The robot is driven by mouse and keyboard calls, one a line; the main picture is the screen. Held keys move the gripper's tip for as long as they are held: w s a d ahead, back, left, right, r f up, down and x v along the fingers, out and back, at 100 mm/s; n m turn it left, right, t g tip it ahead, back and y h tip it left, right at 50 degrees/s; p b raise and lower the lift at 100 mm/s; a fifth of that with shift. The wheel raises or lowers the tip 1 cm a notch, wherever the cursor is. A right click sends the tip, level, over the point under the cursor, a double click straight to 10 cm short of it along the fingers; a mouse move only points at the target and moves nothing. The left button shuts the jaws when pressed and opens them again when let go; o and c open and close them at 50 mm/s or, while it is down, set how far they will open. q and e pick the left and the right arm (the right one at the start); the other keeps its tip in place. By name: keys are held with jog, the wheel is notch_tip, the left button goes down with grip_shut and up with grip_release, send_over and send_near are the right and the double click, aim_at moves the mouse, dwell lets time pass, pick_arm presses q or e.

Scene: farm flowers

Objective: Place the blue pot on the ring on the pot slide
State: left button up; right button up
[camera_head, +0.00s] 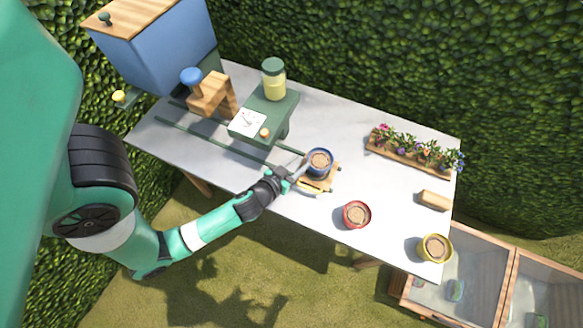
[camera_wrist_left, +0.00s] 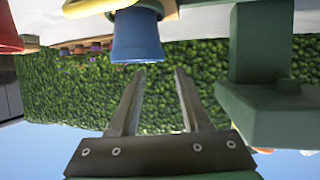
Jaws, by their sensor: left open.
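The blue pot (camera_head: 319,162), filled with brown soil, stands upright on or over the wooden pot slide (camera_head: 331,179). I cannot tell whether it sits on the slide's ring, as its base is hidden from above. The pot also shows in the left wrist view (camera_wrist_left: 136,38), where the picture is upside down. My left gripper (camera_head: 301,168) is beside the pot on its left. In the left wrist view its two fingers (camera_wrist_left: 160,73) are apart with nothing between them, and the pot is just beyond the tips. My right gripper is not in view.
Dark green rails (camera_head: 225,145) run along the table under a green machine (camera_head: 262,115) with a jar. A red pot (camera_head: 356,215) and yellow pot (camera_head: 434,248) stand to the right. A flower planter (camera_head: 410,158) is at the back. The tabletop between them is clear.

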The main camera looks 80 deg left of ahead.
pick_arm(q)
jog(key=v, duration=0.4)
jog(key=shift+s+d+r, duration=0.1)
jog(key=shift+s, duration=0.05)
